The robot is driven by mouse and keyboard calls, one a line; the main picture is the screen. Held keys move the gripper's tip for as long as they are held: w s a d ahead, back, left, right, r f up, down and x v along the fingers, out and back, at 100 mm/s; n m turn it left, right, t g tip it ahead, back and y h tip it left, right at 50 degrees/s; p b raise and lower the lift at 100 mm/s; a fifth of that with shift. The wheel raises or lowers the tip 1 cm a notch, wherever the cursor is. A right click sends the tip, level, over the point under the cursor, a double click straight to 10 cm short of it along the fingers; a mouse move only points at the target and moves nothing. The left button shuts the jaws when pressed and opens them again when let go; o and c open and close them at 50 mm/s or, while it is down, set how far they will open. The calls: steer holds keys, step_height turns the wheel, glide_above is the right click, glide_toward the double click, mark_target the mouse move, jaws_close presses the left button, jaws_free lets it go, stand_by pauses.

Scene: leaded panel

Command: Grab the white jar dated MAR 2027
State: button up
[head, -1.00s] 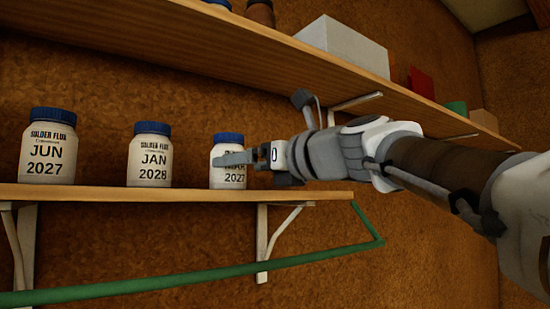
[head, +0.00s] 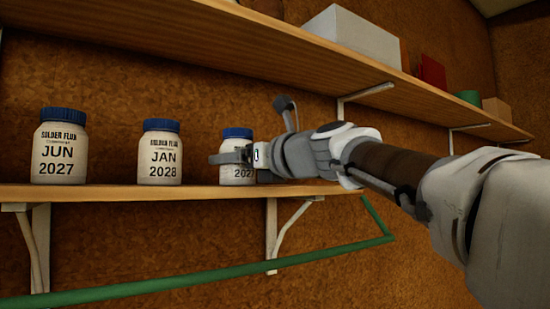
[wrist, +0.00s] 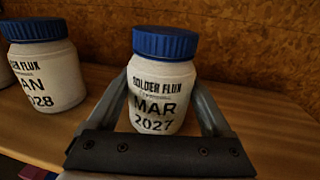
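The white jar dated MAR 2027 (wrist: 160,95), with a blue lid, stands upright on the lower shelf. In the head view the same jar (head: 238,135) is the rightmost of three, its label partly hidden by my gripper (head: 232,158). In the wrist view my gripper (wrist: 165,110) has its two fingers spread, one on each side of the jar. The jar stands between them; whether the fingers touch it is hard to tell.
The JAN 2028 jar (head: 160,152) and the JUN 2027 jar (head: 60,148) stand to the left on the lower shelf (head: 120,198). An upper shelf (head: 250,50) with a white box (head: 352,34) overhangs. A green rail (head: 200,282) runs in front, below.

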steer(key=c, duration=1)
steer(key=shift+r, duration=0.1)
